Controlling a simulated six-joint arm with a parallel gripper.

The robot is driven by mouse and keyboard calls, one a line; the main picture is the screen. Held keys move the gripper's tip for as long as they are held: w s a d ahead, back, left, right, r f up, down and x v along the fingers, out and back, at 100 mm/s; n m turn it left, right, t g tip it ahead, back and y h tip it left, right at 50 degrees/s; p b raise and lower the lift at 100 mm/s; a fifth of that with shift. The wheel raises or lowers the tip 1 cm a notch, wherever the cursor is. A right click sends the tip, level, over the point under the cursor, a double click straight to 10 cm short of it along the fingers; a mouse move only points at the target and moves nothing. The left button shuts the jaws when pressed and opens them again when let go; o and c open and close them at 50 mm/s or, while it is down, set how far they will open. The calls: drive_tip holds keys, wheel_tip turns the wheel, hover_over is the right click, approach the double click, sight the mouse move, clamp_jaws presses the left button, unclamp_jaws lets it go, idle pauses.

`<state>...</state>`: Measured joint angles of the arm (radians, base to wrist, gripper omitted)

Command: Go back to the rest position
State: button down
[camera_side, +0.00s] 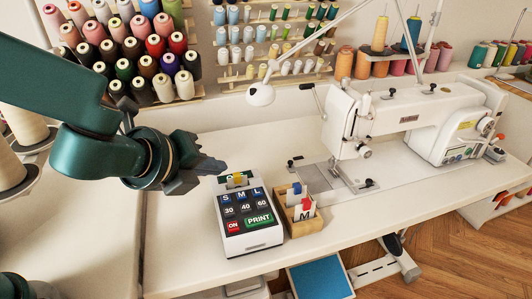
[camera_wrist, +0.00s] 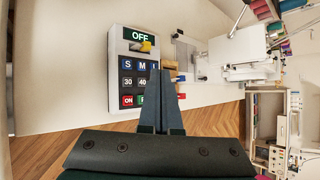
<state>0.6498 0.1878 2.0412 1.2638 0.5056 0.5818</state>
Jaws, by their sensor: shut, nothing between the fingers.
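My gripper (camera_side: 215,168) is shut and empty in the side view, in the air just left of and above the label printer's top end. It also shows in the wrist view (camera_wrist: 162,75), its two fingers together. The label printer (camera_side: 248,221) stands on the white table, with S, M, L, 30, 40, 60, ON and PRINT keys. In the wrist view the printer (camera_wrist: 113,88) has a display reading OFF and a yellow part (camera_wrist: 145,46) below it. My fingers cover part of its right side there.
A small wooden box (camera_side: 302,222) with blue and red tagged cards, one marked M, stands right of the printer. A white sewing machine (camera_side: 410,120) is at the right. Thread spools (camera_side: 150,45) line the back wall. The table (camera_side: 180,255) is clear in front and left of the printer.

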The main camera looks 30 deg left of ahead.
drive_tip(key=s+a+r+n+y, duration=0.2)
drive_tip(key=s+a+r+n, duration=0.1)
drive_tip(key=a+n, duration=0.3)
drive_tip(key=s+a+r+n+y, duration=0.1)
drive_tip(key=s+a+r+n, duration=0.2)
drive_tip(key=a+n, duration=0.4)
drive_tip(key=s+d+f+n+g+h, duration=0.1)
drive_tip(key=s+n+g, duration=0.1)
drive_tip(key=s+n, duration=0.3)
drive_tip(key=s+d+f+n+g+h, duration=0.1)
drive_tip(key=s+d+n+g+h, duration=0.1)
drive_tip(key=s+n, duration=0.3)
drive_tip(key=n, duration=0.3)
drive_tip(key=shift+s+d+f, duration=0.2)
drive_tip(key=shift+d+f, duration=0.05)
drive_tip(key=shift+f, duration=0.1)
